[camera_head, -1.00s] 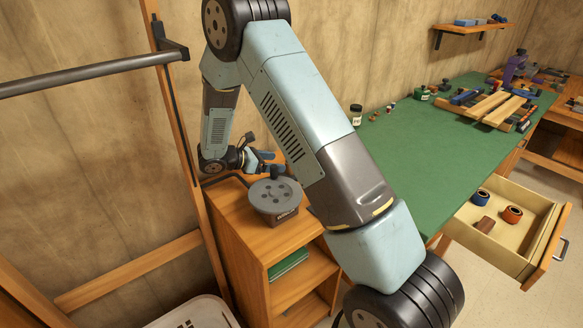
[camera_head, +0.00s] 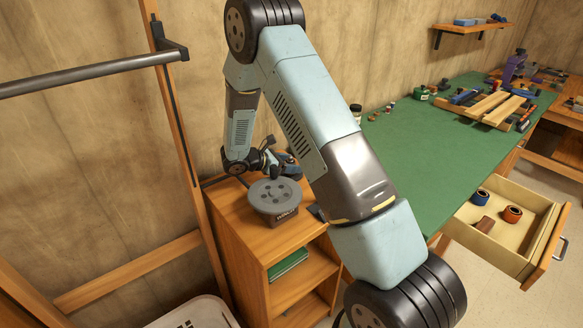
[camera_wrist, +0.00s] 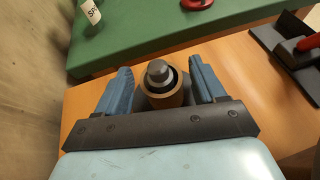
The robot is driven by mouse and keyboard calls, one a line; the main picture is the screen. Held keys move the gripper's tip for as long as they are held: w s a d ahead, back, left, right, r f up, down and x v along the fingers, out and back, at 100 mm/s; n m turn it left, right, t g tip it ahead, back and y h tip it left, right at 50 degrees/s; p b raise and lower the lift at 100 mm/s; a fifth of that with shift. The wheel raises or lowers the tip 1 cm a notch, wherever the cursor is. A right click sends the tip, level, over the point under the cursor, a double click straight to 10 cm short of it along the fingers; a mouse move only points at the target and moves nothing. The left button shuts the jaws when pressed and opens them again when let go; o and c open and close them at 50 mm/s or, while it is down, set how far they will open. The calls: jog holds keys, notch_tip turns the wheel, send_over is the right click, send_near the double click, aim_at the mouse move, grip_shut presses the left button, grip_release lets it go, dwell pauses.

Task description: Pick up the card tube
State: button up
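A round, upright tan-brown thing (camera_wrist: 165,99) with a dark ring and a grey knob-like top stands between my fingers in the wrist view; it looks like the card tube, but I cannot be sure. My gripper (camera_wrist: 163,84) has its two blue fingers apart, one on each side of it. A gap shows on the left; on the right the finger is very close, and I cannot tell if it touches. In the head view my gripper (camera_head: 286,166) is low over the wooden cabinet top, and the tube cannot be made out there.
The green bench (camera_head: 415,150) adjoins on the right. A black tool with a red handle (camera_wrist: 283,48) lies right of my fingers.

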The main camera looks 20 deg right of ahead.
jog(key=c, duration=0.9)
